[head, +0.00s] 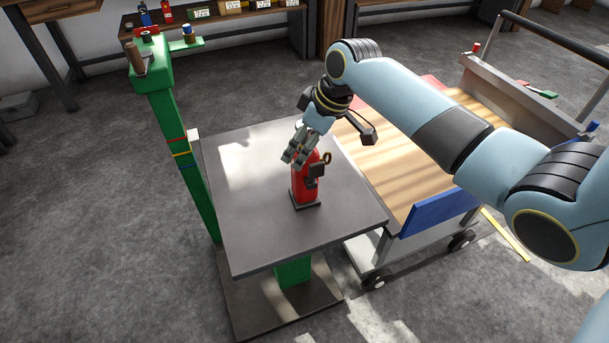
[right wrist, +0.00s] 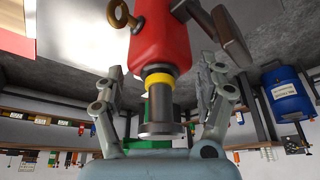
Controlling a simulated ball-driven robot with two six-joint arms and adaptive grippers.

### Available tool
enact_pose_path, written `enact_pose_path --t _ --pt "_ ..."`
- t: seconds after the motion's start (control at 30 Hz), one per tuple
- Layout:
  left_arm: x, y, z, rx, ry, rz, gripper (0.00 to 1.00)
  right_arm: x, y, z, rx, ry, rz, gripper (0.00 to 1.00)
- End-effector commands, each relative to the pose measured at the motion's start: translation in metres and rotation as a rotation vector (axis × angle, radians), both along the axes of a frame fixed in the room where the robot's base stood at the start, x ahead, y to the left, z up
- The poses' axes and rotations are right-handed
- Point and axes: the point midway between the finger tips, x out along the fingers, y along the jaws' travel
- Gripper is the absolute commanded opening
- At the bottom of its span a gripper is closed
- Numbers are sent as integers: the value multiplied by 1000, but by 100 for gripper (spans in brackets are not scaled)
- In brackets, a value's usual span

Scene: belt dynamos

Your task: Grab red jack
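The red jack (head: 304,188) stands upright on a small dark base on the grey tabletop (head: 250,235). A dark block and a brass ring show on its side. My right gripper (head: 297,160) is at the jack's upper part and hides its top in the head view. In the right wrist view, the red jack body (right wrist: 160,40) hangs upside down in the picture, with a yellow collar and a silver top. The fingers of my right gripper (right wrist: 163,85) are spread on both sides of the collar and silver top, with gaps visible. My left gripper is not in view.
A green post (head: 180,150) with a bracket stands at the table's left edge. A wood-topped cart (head: 385,165) with a blue end panel (head: 440,212) stands close on the right. A shelf with small bins (head: 200,14) is at the back. The tabletop around the jack is clear.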

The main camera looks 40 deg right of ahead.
Motion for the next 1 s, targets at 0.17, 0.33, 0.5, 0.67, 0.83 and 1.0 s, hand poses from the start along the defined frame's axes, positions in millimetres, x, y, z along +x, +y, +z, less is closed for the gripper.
enact_pose_path --t 0.17,0.33,0.5,0.67,0.83,1.0 --pt "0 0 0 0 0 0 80 0 0 0 0 0 0 40" --pt "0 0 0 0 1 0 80 0 0 0 1 0 0 18" --pt "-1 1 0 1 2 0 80 2 0 2 0 -5 0 14" --pt "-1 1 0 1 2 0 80 2 0 4 0 -5 0 14" --pt "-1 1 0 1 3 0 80 2 0 12 1 -7 1 14" --pt "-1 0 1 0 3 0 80 2 0 25 1 -7 1 14"
